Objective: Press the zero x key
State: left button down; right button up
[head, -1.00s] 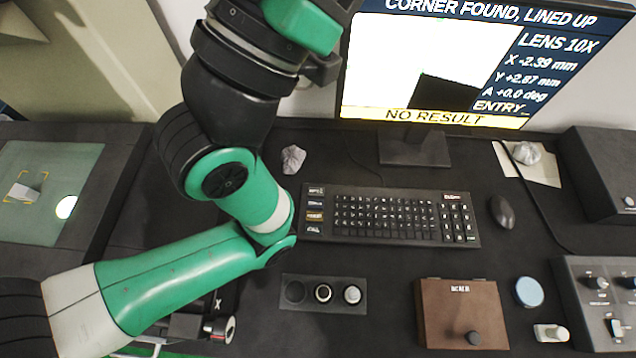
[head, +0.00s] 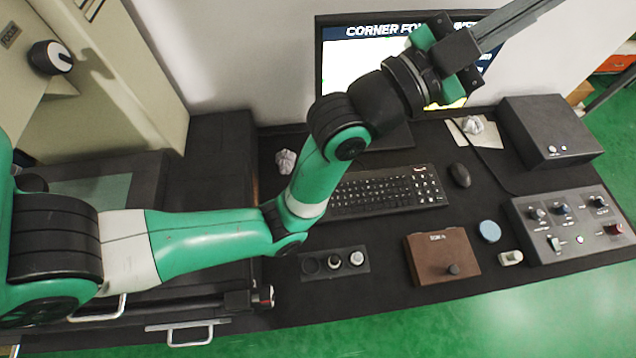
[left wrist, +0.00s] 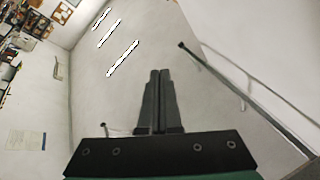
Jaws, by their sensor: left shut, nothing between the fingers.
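The black keyboard (head: 388,193) lies on the dark bench below the monitor. Its left end, where a column of separate keys shows in the earlier head view, is hidden behind my green left arm, and the key labels are too small to read. My left gripper (head: 530,12) is raised in front of the monitor and points up and right, well away from the keyboard. In the left wrist view its two fingers (left wrist: 160,75) are closed together with nothing between them, facing a pale wall. My right gripper is not in view.
The monitor (head: 340,65) is partly covered by my arm. A mouse (head: 459,175), brown box (head: 442,258), blue disc (head: 489,231), three-socket block (head: 335,264) and control panel (head: 570,228) are on the bench. Crumpled paper (head: 286,161) lies left of the keyboard.

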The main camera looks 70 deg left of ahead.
pick_arm(q)
jog(key=w+a+f+g+y+p, duration=0.1)
jog(key=a+f+g+p, duration=0.2)
jog(key=f, duration=0.5)
jog(key=w+a+f+m+g+y+p, duration=0.1)
jog(key=w+a+f+g+p, duration=0.1)
jog(key=a+f, duration=0.55)
jog(key=w+a+f+g+y+p, duration=0.1)
jog(key=a+f+g+y+p, duration=0.15)
jog(key=f, duration=0.75)
jog(key=s+a+f+n+g+p, duration=0.1)
jog(key=s+a+f+g+p, duration=0.2)
jog(key=s+f, duration=0.7)
jog(key=s+a+f+n+g+p, duration=0.2)
jog(key=s+a+f+g+p, duration=0.2)
jog(key=s+f, duration=0.7)
jog(key=shift+s+f+p, duration=0.3)
jog(key=shift+f+p, duration=0.35)
jog(key=shift+p, duration=0.45)
jog(key=shift+f+g, duration=0.1)
jog(key=shift+g, duration=0.15)
notch_tip(320, 180, down, 8)
jog(key=b, duration=0.7)
jog(key=shift+f+b, duration=0.1)
jog(key=shift+b, duration=0.25)
jog(key=shift+f, duration=0.2)
